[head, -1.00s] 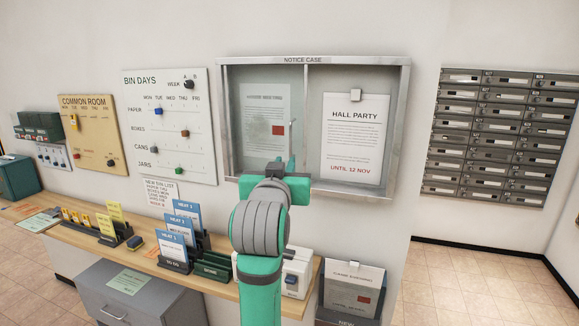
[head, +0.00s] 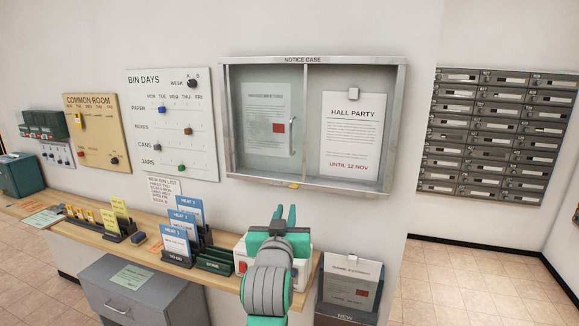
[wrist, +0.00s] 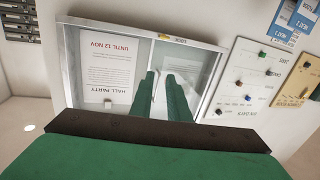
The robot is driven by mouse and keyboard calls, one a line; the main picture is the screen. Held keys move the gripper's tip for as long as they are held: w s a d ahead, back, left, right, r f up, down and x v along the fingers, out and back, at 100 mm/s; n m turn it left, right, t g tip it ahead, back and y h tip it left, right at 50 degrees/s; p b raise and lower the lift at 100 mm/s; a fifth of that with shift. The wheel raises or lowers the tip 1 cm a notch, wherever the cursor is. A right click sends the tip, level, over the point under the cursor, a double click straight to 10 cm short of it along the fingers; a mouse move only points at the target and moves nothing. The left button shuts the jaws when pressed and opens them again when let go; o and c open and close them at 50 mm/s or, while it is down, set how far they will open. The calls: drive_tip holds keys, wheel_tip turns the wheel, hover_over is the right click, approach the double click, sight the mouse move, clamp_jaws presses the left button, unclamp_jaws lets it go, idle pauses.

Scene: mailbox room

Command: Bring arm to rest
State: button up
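My green gripper (head: 285,211) is raised in front of the white wall, below the notice case (head: 315,60). Its two fingers stand a little apart with nothing between them, and the gap also shows in the wrist view (wrist: 162,88). The grey arm joint behind it covers part of a white device on the shelf. The notice case holds a "Hall Party" sheet (head: 350,140) on the right and another sheet (head: 266,120) on the left, behind a pane with an upright handle (head: 292,135). My gripper appears clear of the case.
A wooden shelf (head: 85,232) runs along the wall with card racks (head: 212,262) and a white device (head: 301,280). A grey cabinet (head: 150,290) stands below. A leaflet holder (head: 347,305) is right of the arm. Grey mailboxes (head: 495,135) hang at right above open floor.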

drive_tip(key=s+f+n, duration=0.1)
drive_tip(key=s+f, duration=0.2)
drive_tip(key=f, duration=0.7)
drive_tip(key=s+f, duration=0.4)
drive_tip(key=f, duration=0.7)
drive_tip(key=s+f+g+y, duration=0.1)
drive_tip(key=s+f+y, duration=0.1)
drive_tip(key=s+f, duration=1.1)
drive_tip(key=s+d+f, duration=0.1)
drive_tip(key=s+f, duration=0.2)
drive_tip(key=s, duration=0.5)
drive_tip(key=s+f, duration=0.4)
drive_tip(key=s, duration=0.4)
drive_tip(key=s+r+g, duration=0.1)
drive_tip(key=s+r, duration=0.1)
drive_tip(key=s, duration=1.6)
drive_tip(key=shift+r, duration=0.15)
